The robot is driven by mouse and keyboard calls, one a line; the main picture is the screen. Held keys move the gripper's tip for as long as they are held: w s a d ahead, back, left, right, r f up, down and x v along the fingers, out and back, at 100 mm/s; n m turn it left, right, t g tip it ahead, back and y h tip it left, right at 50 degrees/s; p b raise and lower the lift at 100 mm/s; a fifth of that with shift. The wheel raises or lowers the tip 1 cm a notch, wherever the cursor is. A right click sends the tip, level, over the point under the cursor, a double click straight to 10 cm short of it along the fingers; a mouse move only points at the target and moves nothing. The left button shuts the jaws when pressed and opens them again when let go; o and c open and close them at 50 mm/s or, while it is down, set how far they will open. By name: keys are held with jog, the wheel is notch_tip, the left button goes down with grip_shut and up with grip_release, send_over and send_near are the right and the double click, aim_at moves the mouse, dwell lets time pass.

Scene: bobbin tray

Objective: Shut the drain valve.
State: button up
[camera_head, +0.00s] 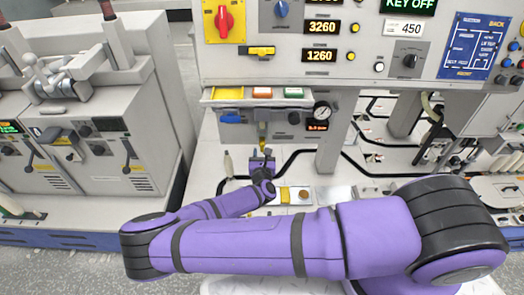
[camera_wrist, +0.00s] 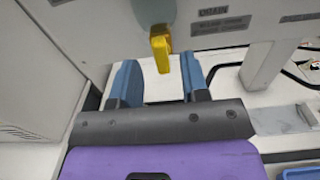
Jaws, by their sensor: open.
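The drain valve shows in the wrist view as a yellow handle (camera_wrist: 160,48) hanging nearly straight down from a grey-green round body, beside a label that appears to read DRAIN. In the head view the yellow handle (camera_head: 262,130) shows small under the panel, just above my gripper (camera_head: 262,156). In the wrist view my gripper (camera_wrist: 158,68) is open, with one blue finger on each side of the handle's lower end. No contact with the handle is visible, and I cannot tell how deep it reaches between the fingers.
A grey post (camera_head: 328,150) stands to the right. Black hoses cross the pale deck. A grey machine (camera_head: 90,110) stands at left.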

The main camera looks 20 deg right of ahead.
jog(key=shift+x, duration=0.9)
grip_shut()
